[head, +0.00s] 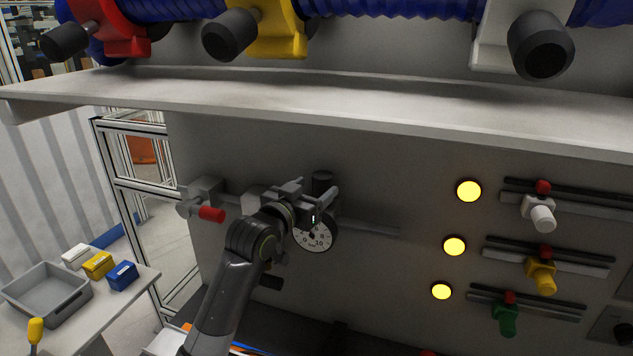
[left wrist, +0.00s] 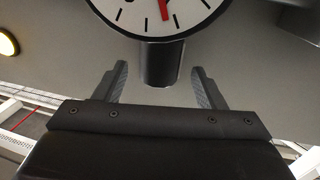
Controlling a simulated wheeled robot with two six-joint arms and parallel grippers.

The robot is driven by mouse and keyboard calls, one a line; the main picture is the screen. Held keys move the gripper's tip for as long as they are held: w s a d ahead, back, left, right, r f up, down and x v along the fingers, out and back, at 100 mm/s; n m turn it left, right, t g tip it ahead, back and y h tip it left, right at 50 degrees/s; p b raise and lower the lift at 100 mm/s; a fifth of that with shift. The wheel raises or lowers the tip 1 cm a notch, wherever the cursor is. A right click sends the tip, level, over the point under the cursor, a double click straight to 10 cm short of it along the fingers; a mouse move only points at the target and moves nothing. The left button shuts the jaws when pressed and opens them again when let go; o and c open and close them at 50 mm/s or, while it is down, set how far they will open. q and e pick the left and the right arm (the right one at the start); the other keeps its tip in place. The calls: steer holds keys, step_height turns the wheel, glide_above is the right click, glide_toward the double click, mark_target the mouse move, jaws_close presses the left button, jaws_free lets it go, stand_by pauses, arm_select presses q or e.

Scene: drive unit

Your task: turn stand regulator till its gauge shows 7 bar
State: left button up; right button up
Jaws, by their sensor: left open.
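The stand regulator has a dark cylindrical knob (head: 322,181) and a round white gauge (head: 317,240) on the grey panel, under the shelf. My left gripper (head: 314,196) is at the knob and partly covers the gauge's top. In the left wrist view the knob (left wrist: 163,65) shows between the two open fingers (left wrist: 161,78), with a gap on each side. The gauge (left wrist: 160,14) is cut off by the top edge there; its red needle points down the picture. I cannot read the exact value. My right gripper is not in view.
A valve with a red handle (head: 211,214) is left of the regulator. The grey shelf (head: 330,97) juts out above. Yellow lamps (head: 454,246) and sliders with coloured knobs (head: 540,277) are on the right. A side table with a grey bin (head: 47,291) stands at lower left.

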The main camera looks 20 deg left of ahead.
arm_select(q)
steer(key=shift+w+d, duration=0.15)
steer(key=shift+w, duration=0.55)
steer(key=shift+w+d, duration=0.1)
steer(key=shift+w, duration=0.05)
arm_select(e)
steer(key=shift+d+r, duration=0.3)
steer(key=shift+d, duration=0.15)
